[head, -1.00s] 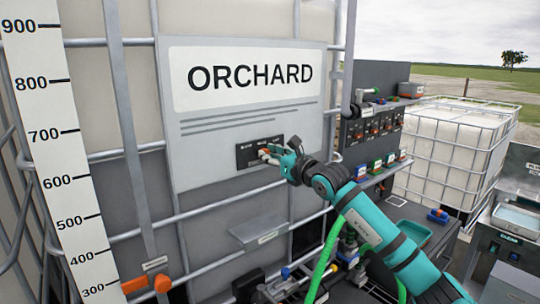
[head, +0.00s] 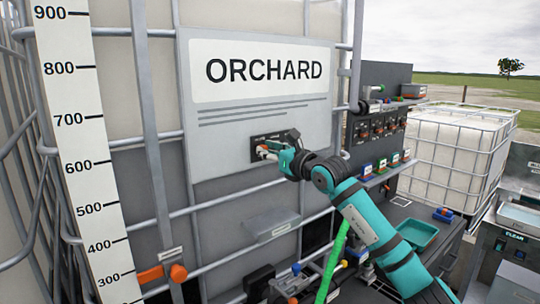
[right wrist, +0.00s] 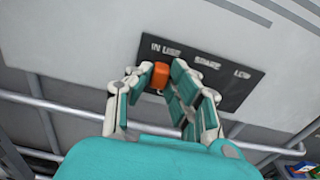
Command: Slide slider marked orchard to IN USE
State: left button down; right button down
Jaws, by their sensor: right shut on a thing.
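The ORCHARD sign (head: 262,75) is on the caged tank's front, with a dark slider plate (head: 257,140) near its lower edge. In the right wrist view the plate (right wrist: 225,84) reads IN USE, SPARE and LOW from left to right. An orange slider knob (right wrist: 160,74) sits at the plate's left end, just below IN USE. My right gripper (right wrist: 155,86) is shut on the knob, one finger on each side. My left gripper is not in view.
A grey ledge (head: 272,224) juts out below the sign, and cage bars (head: 205,212) cross the tank front. A white level scale (head: 83,165) stands at left. A dark panel with switches (head: 376,125) and a teal tray (head: 417,234) are at right.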

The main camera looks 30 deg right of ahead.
jog(key=c, duration=1.4)
grip_release()
jog(key=shift+a+f, duration=0.15)
jog(key=shift+a, duration=0.15)
jog(key=shift+c, duration=0.2)
jog(key=shift+o, duration=1)
jog(key=shift+a, duration=0.15)
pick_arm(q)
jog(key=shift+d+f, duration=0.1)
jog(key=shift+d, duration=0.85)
pick_arm(e)
jog(key=s+d, duration=0.1)
jog(key=s, duration=1.1)
jog(key=shift+w, duration=0.1)
